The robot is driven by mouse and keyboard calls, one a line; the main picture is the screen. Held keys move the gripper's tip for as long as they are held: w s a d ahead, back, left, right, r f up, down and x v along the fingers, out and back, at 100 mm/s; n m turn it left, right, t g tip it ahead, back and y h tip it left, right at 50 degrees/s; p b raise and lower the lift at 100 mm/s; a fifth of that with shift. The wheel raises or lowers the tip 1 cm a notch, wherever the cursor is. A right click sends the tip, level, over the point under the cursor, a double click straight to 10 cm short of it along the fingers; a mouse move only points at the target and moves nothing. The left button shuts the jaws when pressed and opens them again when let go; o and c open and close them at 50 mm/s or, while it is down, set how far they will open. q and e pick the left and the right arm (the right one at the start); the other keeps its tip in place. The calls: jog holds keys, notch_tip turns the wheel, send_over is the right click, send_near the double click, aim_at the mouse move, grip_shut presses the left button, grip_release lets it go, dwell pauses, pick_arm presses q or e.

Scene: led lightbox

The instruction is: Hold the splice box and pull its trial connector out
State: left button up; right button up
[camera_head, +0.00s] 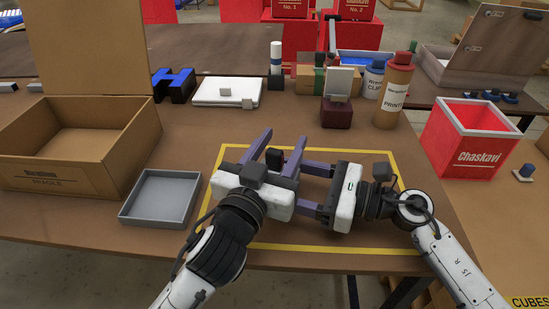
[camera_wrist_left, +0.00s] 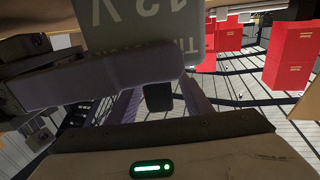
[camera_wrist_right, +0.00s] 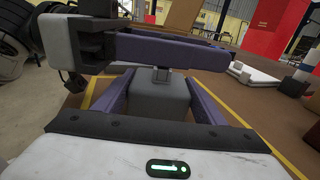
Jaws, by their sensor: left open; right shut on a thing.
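The splice box (camera_wrist_right: 160,100) is a grey block between the fingers of my right gripper (camera_wrist_right: 160,92), which is shut on it. In the left wrist view a grey face with "12 V" lettering (camera_wrist_left: 135,25) shows at the top, partly behind a purple finger. The black trial connector (camera_wrist_left: 159,97) lies between the fingers of my left gripper (camera_wrist_left: 158,105), which is open, with gaps on both sides. In the head view the connector (camera_head: 274,160) shows between the left fingers (camera_head: 285,140). The right gripper (camera_head: 303,185) comes in from the right; the box is mostly hidden there.
Both grippers are over a yellow-outlined area (camera_head: 300,248). A grey tray (camera_head: 160,220) and an open cardboard box (camera_head: 115,175) stand at left. Behind are a white slab (camera_head: 215,92), a maroon block (camera_head: 336,113) and bottles (camera_head: 394,95). A red bin (camera_head: 470,150) is at right.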

pick_arm(q)
jog(key=shift+w, duration=0.2)
jog(key=c, duration=1.1)
notch_tip(320, 180, up, 10)
jog(key=shift+r, duration=0.45)
jog(key=shift+r, duration=0.55)
jog(key=shift+r, duration=2.8)
pick_arm(e)
jog(key=o, duration=1.6)
